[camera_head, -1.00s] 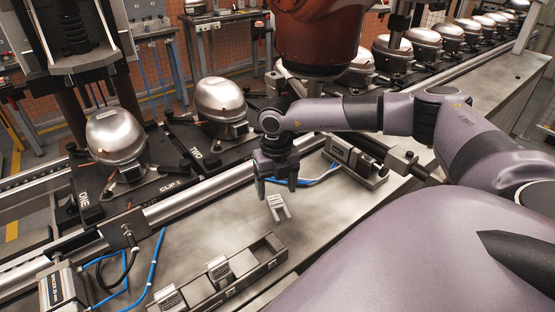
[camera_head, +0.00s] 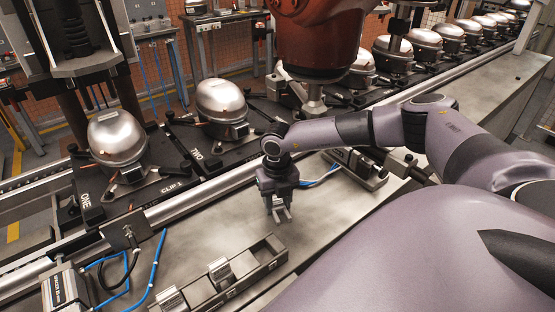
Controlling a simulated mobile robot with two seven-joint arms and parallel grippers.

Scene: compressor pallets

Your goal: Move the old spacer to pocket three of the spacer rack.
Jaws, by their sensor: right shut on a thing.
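My right gripper (camera_head: 279,206) points down over the steel bench and is shut on the old spacer (camera_head: 281,214), a small grey forked piece. Its prongs show just below the fingers; its upper part is hidden by the gripper. I cannot tell whether it still touches the bench. The spacer rack (camera_head: 275,243), a long dark tray with pockets, lies at the front, below and left of the gripper. Pale spacers stand in it, one near the middle (camera_head: 220,270) and one at the left (camera_head: 170,299). The right part of the rack looks empty. My left gripper is not in view.
Silver compressors stand on pallets marked ONE (camera_head: 117,137) and TWO (camera_head: 221,100) behind a metal rail (camera_head: 170,204). A grey clamp unit with blue hoses (camera_head: 355,168) is right of the gripper. Another boxed unit (camera_head: 63,291) stands at front left. Bare bench lies between gripper and rack.

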